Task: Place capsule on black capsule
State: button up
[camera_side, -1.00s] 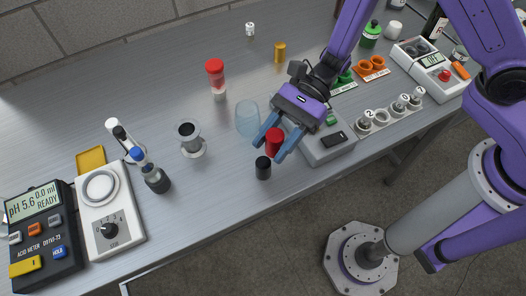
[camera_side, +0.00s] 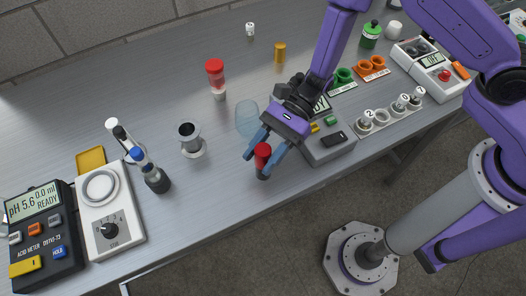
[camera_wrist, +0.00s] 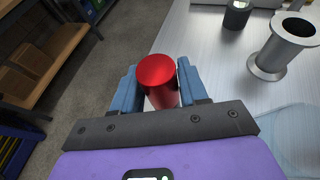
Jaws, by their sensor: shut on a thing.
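The red capsule (camera_side: 263,152) is upright between the two blue fingers of my gripper (camera_side: 265,154), which is shut on it. In the wrist view the red capsule (camera_wrist: 159,76) shows its round top between the fingertips (camera_wrist: 158,88).
A clear bluish cup (camera_side: 246,117) stands just behind my gripper. A grey instrument (camera_side: 328,150) is close at the right. A flanged metal cup (camera_side: 191,139) and a dark bottle (camera_side: 156,180) stand at the left. The bench front edge is near; bare bench lies front left.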

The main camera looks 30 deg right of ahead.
jog(key=shift+f, duration=0.15)
jog(key=o, duration=0.6)
jog(key=shift+d+r, duration=0.1)
jog(key=shift+r, duration=0.15)
jog(key=v, duration=1.1)
jog(key=shift+w+d+r, duration=0.1)
jog(key=shift+w+d, duration=0.1)
jog(key=shift+d, duration=0.1)
